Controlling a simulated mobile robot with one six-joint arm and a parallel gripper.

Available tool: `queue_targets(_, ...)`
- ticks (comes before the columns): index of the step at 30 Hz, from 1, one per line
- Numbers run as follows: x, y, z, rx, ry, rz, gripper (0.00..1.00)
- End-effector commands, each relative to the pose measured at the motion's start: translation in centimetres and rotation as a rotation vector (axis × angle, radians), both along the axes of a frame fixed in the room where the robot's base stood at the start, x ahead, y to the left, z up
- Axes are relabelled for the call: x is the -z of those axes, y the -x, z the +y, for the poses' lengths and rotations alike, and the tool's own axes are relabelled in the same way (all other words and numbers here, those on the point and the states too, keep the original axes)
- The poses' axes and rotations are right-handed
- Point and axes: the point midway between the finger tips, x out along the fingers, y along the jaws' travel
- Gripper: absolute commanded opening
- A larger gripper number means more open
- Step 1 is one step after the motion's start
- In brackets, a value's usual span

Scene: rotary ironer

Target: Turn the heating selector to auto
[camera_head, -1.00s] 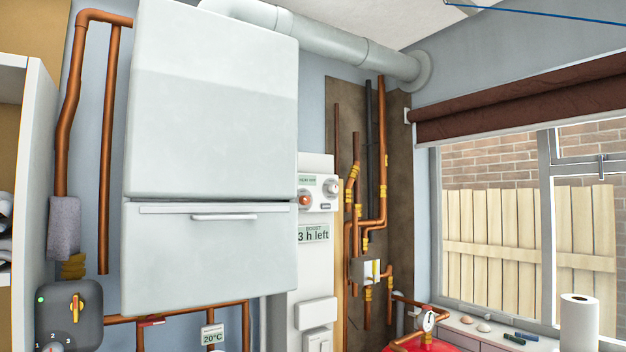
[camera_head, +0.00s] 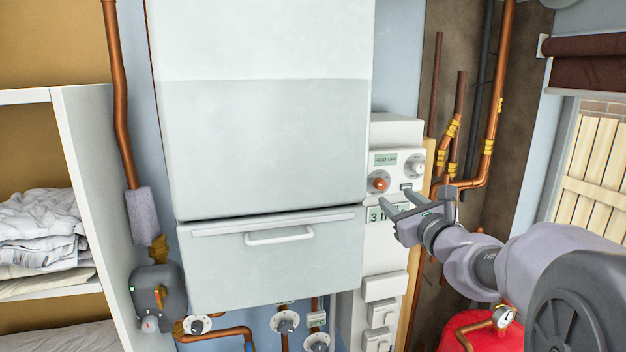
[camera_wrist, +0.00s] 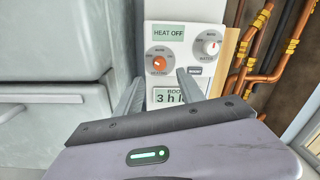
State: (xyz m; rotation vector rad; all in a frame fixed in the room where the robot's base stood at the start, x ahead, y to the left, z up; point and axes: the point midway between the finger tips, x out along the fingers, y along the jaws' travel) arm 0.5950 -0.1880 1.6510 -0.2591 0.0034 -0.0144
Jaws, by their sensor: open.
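The heating selector is an orange-red knob (camera_head: 379,184) on the left of a white control panel. In the wrist view the heating selector (camera_wrist: 159,63) sits under a display (camera_wrist: 168,32) reading "HEAT OFF", with "HEATING" printed below the knob. A white water knob (camera_wrist: 211,45) is to its right. My gripper (camera_head: 386,204) is open and empty, just below and in front of the panel. In the wrist view its two fingers (camera_wrist: 157,88) stand apart, low over the panel, below the heating selector. Neither finger visibly touches the knob.
A small boost button (camera_wrist: 195,71) and a display (camera_wrist: 172,96) showing "3 h" lie just below the knobs. A large white boiler casing (camera_head: 265,140) stands left of the panel. Copper pipes (camera_head: 493,110) run on its right.

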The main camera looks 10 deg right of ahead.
Motion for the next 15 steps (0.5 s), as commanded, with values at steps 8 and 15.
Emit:
queue_targets(8, -0.2, -6.2, 0.0, -0.001, 0.002, 0.0, 0.46)
queue_targets(15, -0.1, -7.4, 0.0, -0.001, 0.002, -0.001, 0.46)
